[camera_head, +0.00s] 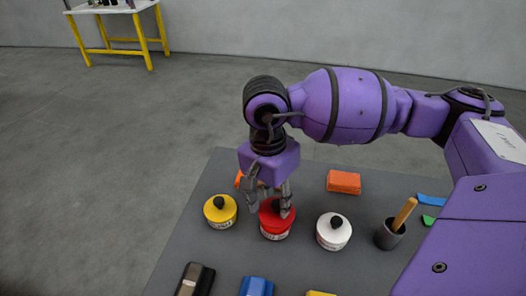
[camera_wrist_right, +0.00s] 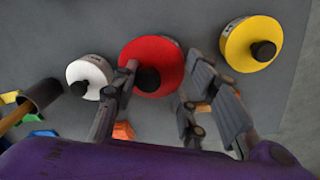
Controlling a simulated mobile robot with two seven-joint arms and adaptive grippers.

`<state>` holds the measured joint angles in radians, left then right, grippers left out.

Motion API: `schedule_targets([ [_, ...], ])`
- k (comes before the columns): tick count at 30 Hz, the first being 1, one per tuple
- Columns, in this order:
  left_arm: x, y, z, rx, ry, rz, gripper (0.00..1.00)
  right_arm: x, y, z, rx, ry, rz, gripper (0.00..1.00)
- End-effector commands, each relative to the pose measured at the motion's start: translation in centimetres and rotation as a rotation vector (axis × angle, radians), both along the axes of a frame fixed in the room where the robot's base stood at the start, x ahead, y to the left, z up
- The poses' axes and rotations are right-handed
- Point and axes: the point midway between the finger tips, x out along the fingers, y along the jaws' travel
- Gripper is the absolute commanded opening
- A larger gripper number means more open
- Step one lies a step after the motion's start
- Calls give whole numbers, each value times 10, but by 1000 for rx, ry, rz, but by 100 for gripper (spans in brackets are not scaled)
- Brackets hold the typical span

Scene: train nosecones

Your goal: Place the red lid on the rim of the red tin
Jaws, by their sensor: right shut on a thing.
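The red lid (camera_head: 270,220) with a black knob is at the red tin (camera_head: 276,236), whose labelled side shows below it. The lid looks on or just above the tin's rim; I cannot tell whether it is fully seated. My right gripper (camera_head: 268,210) reaches down over it, shut on the lid at its knob. In the right wrist view the lid (camera_wrist_right: 150,52) lies beneath the fingers (camera_wrist_right: 160,86), the knob beside the left finger. A bit of the tin's side shows behind the lid's edge. My left gripper is not in view.
A yellow-lidded tin (camera_head: 220,210) stands left of the red one and a white-lidded tin (camera_head: 333,230) right. A dark cup with a wooden handle (camera_head: 391,234) is farther right. Orange blocks (camera_head: 343,181) lie behind. Black (camera_head: 195,280) and blue (camera_head: 256,286) items lie in front.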

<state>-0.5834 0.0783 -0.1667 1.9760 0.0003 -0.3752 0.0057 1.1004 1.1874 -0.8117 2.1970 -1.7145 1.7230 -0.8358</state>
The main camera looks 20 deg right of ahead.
Motion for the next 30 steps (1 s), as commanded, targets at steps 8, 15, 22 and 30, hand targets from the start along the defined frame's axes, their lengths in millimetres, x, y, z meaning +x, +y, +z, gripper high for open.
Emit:
schedule_targets([
  [8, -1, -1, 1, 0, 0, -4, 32, 12, -6, -18, -1, 3, -2, 5],
  [15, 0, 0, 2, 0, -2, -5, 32, 11, -6, -47, 0, 1, 0, 5],
  [22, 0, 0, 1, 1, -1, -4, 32, 11, -6, -47, 0, 0, 0, 5],
  [30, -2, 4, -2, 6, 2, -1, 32, 11, -6, -50, 0, 1, 0, 58],
])
